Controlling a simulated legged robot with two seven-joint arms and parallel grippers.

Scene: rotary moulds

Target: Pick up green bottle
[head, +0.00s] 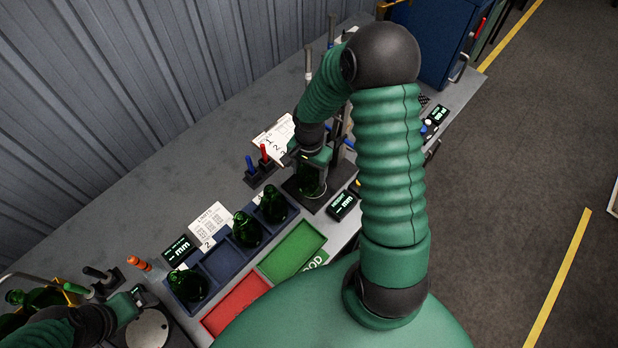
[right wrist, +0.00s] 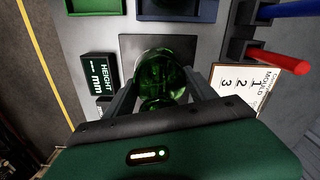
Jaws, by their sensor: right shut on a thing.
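A green glass bottle (head: 308,181) stands on the dark plate of a measuring station, partly hidden by my right gripper (head: 312,156). In the right wrist view the bottle (right wrist: 162,78) sits between the two fingers of the right gripper (right wrist: 160,88), which is shut on it. Three more green bottles stand in the blue tray (head: 221,265): one at its far end (head: 272,206), one beside that (head: 247,231), and one at the near end (head: 188,286). My left gripper (head: 134,298) is at the lower left, near a round metal plate; its jaw opening is unclear.
A green tray (head: 292,250) and a red tray (head: 236,304) lie in front of the blue tray. A height display (head: 343,206) stands beside the station; red and blue handled tools (head: 262,160) stand left of it. More bottles (head: 40,297) lie at far left.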

